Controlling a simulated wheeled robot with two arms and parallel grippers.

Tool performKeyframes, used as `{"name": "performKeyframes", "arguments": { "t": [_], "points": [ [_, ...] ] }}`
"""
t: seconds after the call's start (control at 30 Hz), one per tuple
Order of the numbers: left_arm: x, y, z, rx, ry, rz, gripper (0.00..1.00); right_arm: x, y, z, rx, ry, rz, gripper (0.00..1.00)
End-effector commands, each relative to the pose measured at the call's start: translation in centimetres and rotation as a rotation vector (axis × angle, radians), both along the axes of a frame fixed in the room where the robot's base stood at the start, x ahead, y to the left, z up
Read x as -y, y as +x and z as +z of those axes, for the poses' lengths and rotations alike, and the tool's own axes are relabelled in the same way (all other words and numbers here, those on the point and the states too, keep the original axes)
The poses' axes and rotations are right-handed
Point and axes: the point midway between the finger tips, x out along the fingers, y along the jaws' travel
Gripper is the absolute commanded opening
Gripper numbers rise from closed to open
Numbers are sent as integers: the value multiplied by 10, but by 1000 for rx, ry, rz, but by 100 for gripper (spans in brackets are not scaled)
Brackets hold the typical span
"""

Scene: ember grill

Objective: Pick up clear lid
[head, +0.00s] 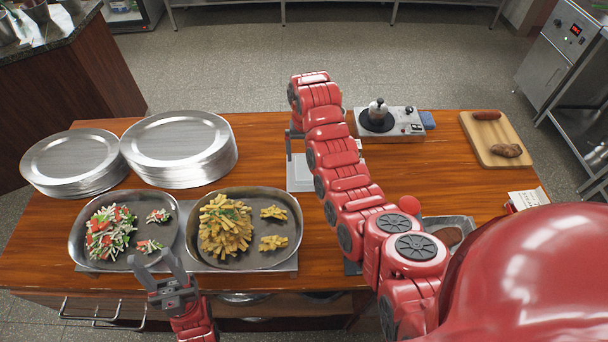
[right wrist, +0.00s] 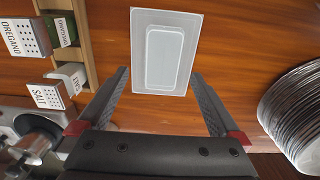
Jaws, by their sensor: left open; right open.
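The clear lid (right wrist: 167,50) is a flat, translucent rectangle with a raised middle, lying on the wooden table in the right wrist view. In the head view the lid (head: 298,176) is partly hidden behind my right arm. My right gripper (right wrist: 160,73) is open and empty, with the lid's near end between its fingertips in the picture; the exact gap in height cannot be told. In the head view it is mostly hidden by the arm. My left gripper (head: 157,262) is open and empty, at the front edge by the salad tray (head: 84,259).
Plate stacks (head: 180,142) stand left of the lid. A fries tray (head: 291,208) lies in front. A burner (head: 398,123) with a small pot and a cutting board (head: 483,135) are at the right.

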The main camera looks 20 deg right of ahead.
Motion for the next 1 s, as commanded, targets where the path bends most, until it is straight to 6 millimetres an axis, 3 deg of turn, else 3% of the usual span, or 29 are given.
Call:
{"name": "performKeyframes", "arguments": {
  "t": [0.33,0.6,0.83,1.0],
  "points": [
    [0,0,30,1,0,0,50,-4,0,-29,-4,1,2,100],
    [0,0,35,1,0,0,50,-4,0,-52,-4,1,1,100],
    [0,0,35,0,0,0,50,-4,1,-53,0,1,1,100],
    [0,0,35,1,0,0,50,-4,1,-53,0,1,1,71]
  ]
}}
